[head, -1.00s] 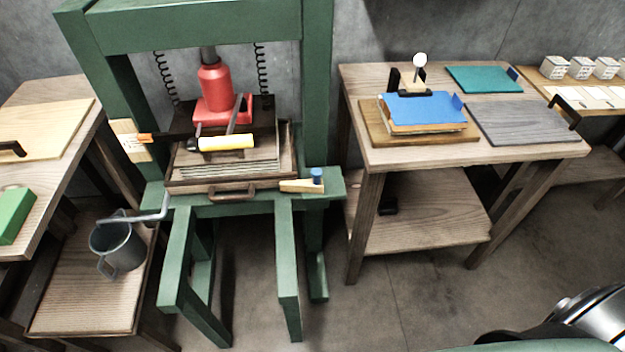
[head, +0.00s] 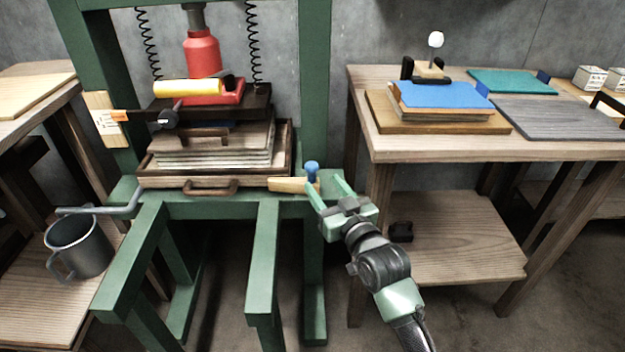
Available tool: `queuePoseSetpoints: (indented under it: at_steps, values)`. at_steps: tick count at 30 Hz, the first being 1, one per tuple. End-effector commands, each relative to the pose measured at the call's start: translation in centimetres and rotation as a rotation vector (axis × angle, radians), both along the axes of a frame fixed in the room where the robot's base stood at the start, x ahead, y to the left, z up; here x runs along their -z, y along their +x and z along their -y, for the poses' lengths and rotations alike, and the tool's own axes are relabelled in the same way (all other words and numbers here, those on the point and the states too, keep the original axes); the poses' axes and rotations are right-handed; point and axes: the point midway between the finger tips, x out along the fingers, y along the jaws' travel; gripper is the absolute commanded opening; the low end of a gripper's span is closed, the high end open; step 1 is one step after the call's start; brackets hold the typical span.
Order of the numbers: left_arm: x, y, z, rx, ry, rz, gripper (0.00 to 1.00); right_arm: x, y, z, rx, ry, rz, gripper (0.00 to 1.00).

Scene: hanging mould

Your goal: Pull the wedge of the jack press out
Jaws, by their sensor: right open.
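The green jack press (head: 315,110) stands left of centre, with a red bottle jack (head: 202,55) under its top beam. The wedge (head: 287,185) is a pale wooden piece with a blue knob (head: 312,170) at its right end. It lies at the right front of the press bed, against the tray holding the stack. My right gripper (head: 324,184) is open and empty, with its fingers just below and right of the blue knob. I cannot tell if a finger touches the wedge. My left gripper is out of view.
A wooden tray (head: 165,182) with a handle holds stacked boards on the press bed. A yellow-handled tool (head: 188,87) lies by the jack. A grey mug (head: 80,248) stands on the lower left shelf. The right table (head: 420,155) holds boards and stands close beside my right arm.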

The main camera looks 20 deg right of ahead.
Motion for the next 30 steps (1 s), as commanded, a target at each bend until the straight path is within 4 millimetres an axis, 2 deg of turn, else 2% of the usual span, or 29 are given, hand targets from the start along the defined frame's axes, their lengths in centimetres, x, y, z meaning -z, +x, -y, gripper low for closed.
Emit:
queuePoseSetpoints:
  at_steps: [7, 15, 20, 27, 30]
  values:
    - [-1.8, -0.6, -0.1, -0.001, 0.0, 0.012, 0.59, -0.5, 3.1, -0.3, 0.001, 0.005, 0.018, 0.51]
    - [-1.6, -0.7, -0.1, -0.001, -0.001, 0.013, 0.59, -0.4, 6.9, -0.7, 0.001, 0.004, 0.015, 0.51]
    - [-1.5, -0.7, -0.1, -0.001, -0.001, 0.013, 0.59, -0.4, 7.7, -0.8, 0.001, 0.004, 0.014, 0.51]
    - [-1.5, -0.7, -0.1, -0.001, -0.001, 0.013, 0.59, -0.5, 7.8, -0.8, 0.001, 0.004, 0.014, 0.51]
    - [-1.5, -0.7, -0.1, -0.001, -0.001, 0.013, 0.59, -0.5, 7.8, -0.8, 0.001, 0.004, 0.014, 0.24]
